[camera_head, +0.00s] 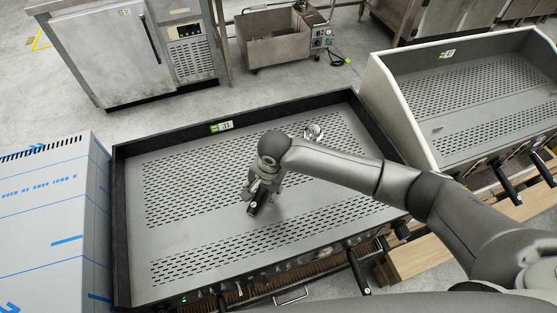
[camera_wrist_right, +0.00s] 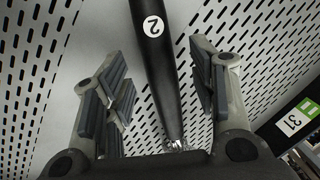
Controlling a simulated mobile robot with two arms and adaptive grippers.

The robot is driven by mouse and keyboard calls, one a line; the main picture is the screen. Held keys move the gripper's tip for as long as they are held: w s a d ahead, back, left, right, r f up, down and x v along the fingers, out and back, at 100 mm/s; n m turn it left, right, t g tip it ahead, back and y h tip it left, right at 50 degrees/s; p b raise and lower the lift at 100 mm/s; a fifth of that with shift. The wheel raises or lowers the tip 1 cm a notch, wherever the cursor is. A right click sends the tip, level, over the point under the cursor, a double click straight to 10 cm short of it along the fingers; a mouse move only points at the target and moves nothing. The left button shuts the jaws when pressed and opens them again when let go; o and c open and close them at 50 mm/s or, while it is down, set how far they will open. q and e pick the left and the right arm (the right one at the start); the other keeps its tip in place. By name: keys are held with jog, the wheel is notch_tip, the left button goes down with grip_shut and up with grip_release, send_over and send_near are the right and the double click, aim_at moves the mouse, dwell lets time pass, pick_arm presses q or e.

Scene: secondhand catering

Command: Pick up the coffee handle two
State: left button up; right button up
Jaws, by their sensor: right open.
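The coffee handle two is a black handle with a white round "2" label; in the right wrist view its dark grip (camera_wrist_right: 156,60) runs from the top edge down between the finger pads, with a shiny metal part at its lower end. My right gripper (camera_wrist_right: 160,95) is open, one finger on each side of the handle, with visible gaps. In the head view my right gripper (camera_head: 262,188) is low over the perforated machine top, and a black handle end (camera_head: 254,208) shows just below it. My left gripper is not in view.
The handle lies over a grey perforated tray top (camera_head: 185,240) with a raised dark rim. A shiny metal piece (camera_head: 313,132) shows behind my right forearm. A blue-white wrapped box (camera_head: 50,220) stands at left, and a second perforated machine (camera_head: 480,90) at right.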

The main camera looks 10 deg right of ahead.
jog(key=shift+w+a+f, duration=0.1)
jog(key=shift+f, duration=0.75)
jog(key=shift+c, duration=0.3)
jog(key=c, duration=0.5)
jog(key=shift+r, duration=0.1)
grip_shut()
